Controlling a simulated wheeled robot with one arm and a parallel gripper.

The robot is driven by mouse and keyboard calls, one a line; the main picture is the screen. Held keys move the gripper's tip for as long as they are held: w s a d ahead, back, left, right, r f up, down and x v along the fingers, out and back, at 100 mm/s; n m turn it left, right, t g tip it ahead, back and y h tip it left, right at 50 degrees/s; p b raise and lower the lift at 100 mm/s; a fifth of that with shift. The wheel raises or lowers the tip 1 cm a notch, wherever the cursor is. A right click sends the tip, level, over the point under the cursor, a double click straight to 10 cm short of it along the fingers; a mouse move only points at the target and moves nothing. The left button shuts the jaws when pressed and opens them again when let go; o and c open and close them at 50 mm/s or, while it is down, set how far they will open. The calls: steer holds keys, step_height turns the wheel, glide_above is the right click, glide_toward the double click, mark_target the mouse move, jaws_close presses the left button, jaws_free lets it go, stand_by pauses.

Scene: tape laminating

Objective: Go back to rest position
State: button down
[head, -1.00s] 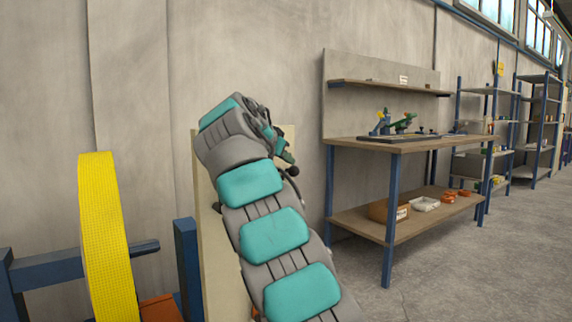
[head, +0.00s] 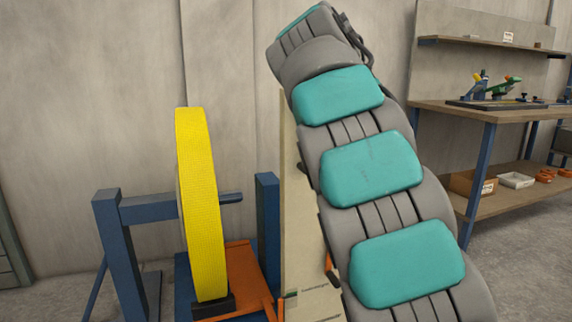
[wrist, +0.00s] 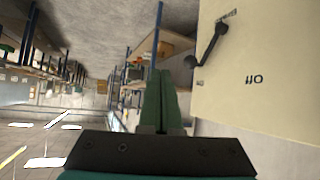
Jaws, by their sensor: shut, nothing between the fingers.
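My gripper (wrist: 160,100) shows in the wrist view as two green fingers, closed together with nothing between them. It is in free space, to the left of a cream panel (wrist: 245,70) with a dark handle. In the head view my arm rises across the right of the middle, and the gripper itself is hidden behind it.
A yellow tape roll (head: 198,200) hangs on a blue stand (head: 118,250) left of my arm. An orange part (head: 245,275) is beside it. The cream panel (head: 300,250) stands close behind my arm. A workbench (head: 480,112) with tools is at right.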

steer(key=s+d+f+n+g+y+p, duration=0.2)
steer(key=s+f+n+g+y, duration=0.25)
steer(key=s+f, duration=1.3)
steer(key=s+a+f+n+g+y, duration=0.2)
steer(key=s+a+f, duration=0.2)
steer(key=s+f, duration=0.5)
steer(key=s+a+f+n+g+y+p, duration=0.1)
steer(key=s+a+f, duration=0.4)
steer(key=s, duration=1.2)
step_height(320, 180, down, 5)
steer(key=shift+s+r+n+g+y, duration=0.2)
steer(key=shift+n+g+y, duration=0.3)
steer(key=shift+n, duration=0.55)
